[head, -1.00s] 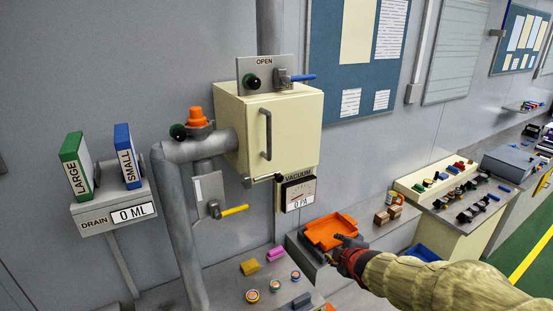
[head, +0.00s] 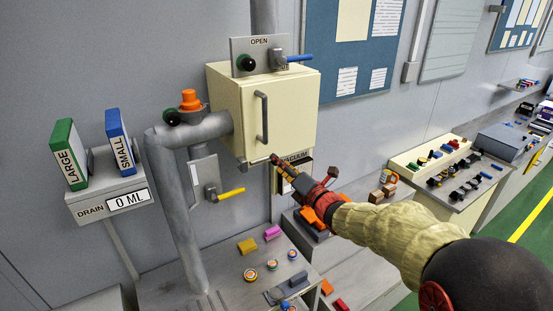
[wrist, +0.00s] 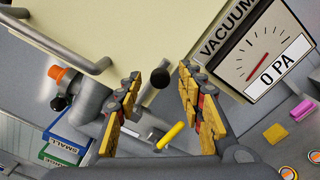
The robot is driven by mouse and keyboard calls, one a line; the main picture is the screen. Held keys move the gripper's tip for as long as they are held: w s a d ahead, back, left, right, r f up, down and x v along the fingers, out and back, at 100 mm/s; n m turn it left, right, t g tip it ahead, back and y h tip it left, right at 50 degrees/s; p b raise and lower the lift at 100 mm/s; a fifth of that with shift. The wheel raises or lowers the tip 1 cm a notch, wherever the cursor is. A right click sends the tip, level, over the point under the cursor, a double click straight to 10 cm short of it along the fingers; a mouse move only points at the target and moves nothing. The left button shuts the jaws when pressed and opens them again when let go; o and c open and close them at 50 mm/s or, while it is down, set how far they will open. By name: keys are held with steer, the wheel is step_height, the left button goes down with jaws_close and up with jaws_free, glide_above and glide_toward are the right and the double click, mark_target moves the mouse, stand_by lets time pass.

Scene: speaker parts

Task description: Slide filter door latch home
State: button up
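The cream filter box (head: 290,110) is on the wall, its door closed flush, with a grey vertical handle (head: 262,117). My gripper (head: 274,159) is at the box's lower edge, by the right end of the latch. In the head view the fingers hide the knob.
The vacuum gauge (wrist: 265,60) reads 0 PA, right of my fingers. A yellow valve lever (head: 231,193) and grey pipe (head: 172,200) are lower left. A blue lever (head: 298,58) is above the box. A bench with small coloured parts is below.

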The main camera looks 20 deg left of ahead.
steer(key=shift+p+x, duration=0.35)
steer(key=shift+x, duration=1.15)
steer(key=shift+c, duration=0.2)
jaws_close()
steer(key=shift+r, duration=0.1)
